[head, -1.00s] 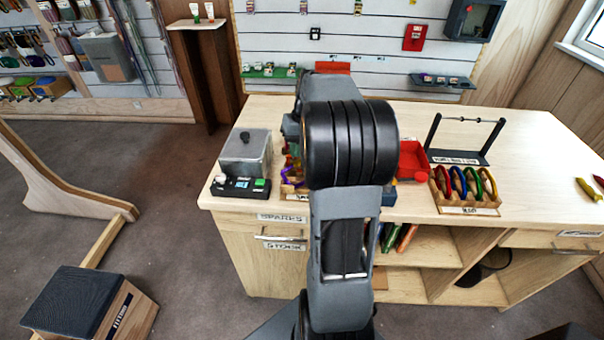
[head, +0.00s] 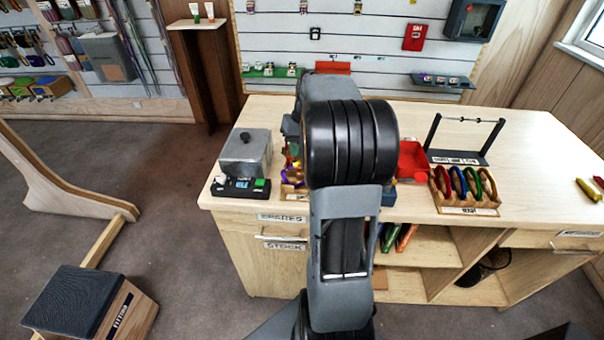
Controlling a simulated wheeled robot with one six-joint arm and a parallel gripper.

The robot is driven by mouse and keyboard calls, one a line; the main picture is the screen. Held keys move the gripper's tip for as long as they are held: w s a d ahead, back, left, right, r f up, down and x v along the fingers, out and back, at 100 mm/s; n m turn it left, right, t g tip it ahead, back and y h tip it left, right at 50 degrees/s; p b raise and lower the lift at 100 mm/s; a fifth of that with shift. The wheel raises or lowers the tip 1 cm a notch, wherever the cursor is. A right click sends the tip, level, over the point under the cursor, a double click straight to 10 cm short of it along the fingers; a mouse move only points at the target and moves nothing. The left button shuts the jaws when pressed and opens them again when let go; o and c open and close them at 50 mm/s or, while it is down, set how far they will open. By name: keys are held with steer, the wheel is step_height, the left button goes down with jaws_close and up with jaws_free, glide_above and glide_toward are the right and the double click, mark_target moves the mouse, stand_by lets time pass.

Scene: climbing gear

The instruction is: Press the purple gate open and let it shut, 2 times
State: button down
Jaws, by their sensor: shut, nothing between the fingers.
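The purple carabiner (head: 291,174) stands in a wooden rack at the front left of the bench. Only its left part shows; my own arm covers the rest. My gripper (head: 295,155) is partly visible at the left edge of my arm, just above the purple carabiner. It is shut with nothing held. Its fingertips are hard to make out, and I cannot tell whether they touch the purple gate. A small yellow-orange patch shows beside them.
A grey box (head: 246,153) and a black device (head: 240,187) with a green button stand left of the rack. Right of my arm are a red tray (head: 411,158), a rack of several carabiners (head: 465,188) and a black bar stand (head: 462,155). The bench's right side is mostly clear.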

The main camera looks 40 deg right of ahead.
steer(key=shift+f, duration=0.4)
steer(key=shift+d+b+x, duration=0.25)
steer(key=shift+b+x, duration=0.8)
steer(key=shift+x, duration=0.15)
steer(key=shift+s, duration=0.15)
steer(key=shift+r, duration=0.1)
steer(key=p+v, duration=0.2)
steer(key=a+p+v, duration=0.1)
steer(key=p+v, duration=0.3)
steer(key=shift+w+a+r, duration=0.15)
steer(key=shift+w+r, duration=0.15)
steer(key=shift+r, duration=0.25)
step_height(320, 180, up, 3)
steer(key=h+p, duration=0.1)
steer(key=p, duration=0.7)
steer(key=shift+f+g, duration=0.1)
steer(key=shift+g, duration=0.2)
